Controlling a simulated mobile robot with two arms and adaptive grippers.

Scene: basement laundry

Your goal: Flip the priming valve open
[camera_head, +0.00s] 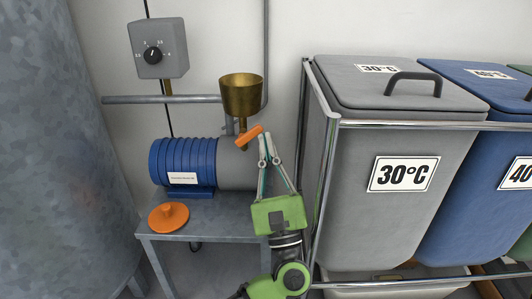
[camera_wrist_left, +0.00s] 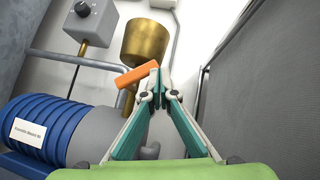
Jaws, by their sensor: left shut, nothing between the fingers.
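The priming valve's orange lever (camera_head: 249,136) sits below the brass funnel (camera_head: 241,95), on top of the pump, tilted up to the right. In the wrist view the lever (camera_wrist_left: 137,75) also slants up to the right. My left gripper (camera_head: 265,136) is shut and empty, its fingertips just right of the lever's upper end. The tips (camera_wrist_left: 158,72) look very close to the lever in the wrist view; I cannot tell if they touch. The valve body under the lever is partly hidden. My right gripper is not in view.
The blue and grey pump (camera_head: 184,162) stands on a grey metal table (camera_head: 215,230) with an orange round cap (camera_head: 168,216). A chrome rack with a grey 30°C bin (camera_head: 390,140) is close on the right. A large metal tank (camera_head: 60,150) is on the left.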

